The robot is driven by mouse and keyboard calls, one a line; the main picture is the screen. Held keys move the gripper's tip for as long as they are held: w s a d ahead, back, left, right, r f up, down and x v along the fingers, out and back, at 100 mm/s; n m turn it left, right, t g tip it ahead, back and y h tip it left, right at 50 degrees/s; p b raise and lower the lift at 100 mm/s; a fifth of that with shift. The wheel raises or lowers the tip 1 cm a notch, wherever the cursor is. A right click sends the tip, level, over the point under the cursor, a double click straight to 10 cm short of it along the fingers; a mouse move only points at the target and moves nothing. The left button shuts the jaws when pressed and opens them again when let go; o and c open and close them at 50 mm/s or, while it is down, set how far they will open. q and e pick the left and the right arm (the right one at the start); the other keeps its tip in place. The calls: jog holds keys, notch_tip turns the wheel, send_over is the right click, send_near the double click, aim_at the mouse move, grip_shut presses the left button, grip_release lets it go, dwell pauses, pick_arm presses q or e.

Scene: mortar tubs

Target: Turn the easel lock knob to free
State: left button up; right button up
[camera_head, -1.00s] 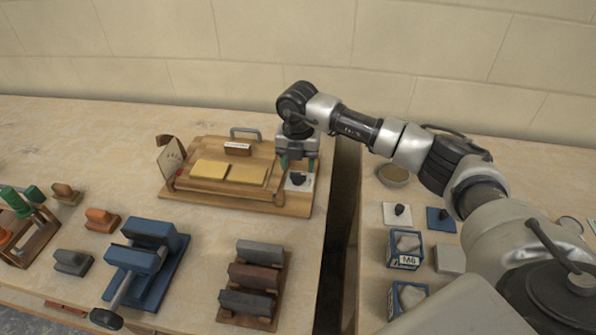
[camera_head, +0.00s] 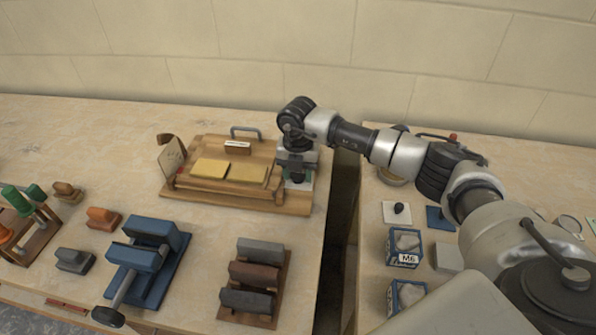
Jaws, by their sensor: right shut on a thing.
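The wooden easel (camera_head: 225,200) lies at the back of the left bench, with two yellow pads on it and a grey handle at its back edge. The dark lock knob (camera_head: 297,178) sits on a pale plate at the easel's right side. My right gripper (camera_head: 296,172) points down over the plate and is shut on the knob. The jaws partly hide the knob, and its setting is too small to read. My left gripper is not in view.
A blue vise (camera_head: 150,257) and a rack of dark blocks (camera_head: 254,285) stand in front of the easel. A dark gap (camera_head: 338,235) separates the benches.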

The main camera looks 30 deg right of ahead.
jog(key=shift+n, duration=0.3)
jog(key=n+b, duration=0.2)
jog(key=n, duration=0.1)
jog(key=shift+n, duration=0.3)
jog(key=n+b, duration=0.2)
jog(key=n, duration=0.2)
jog(key=shift+d+n, duration=0.1)
jog(key=shift+n, duration=0.2)
jog(key=n+b, duration=0.2)
jog(key=n, duration=0.3)
jog(key=shift+d, duration=0.1)
jog(key=shift+w+n+b, duration=0.1)
jog(key=shift+n+b, duration=0.55)
jog(key=shift+n, duration=1.35)
jog(key=shift+r, duration=0.1)
jog(key=o, duration=0.6)
jog(key=shift+o, duration=0.2)
notch_tip(320, 180, up, 11)
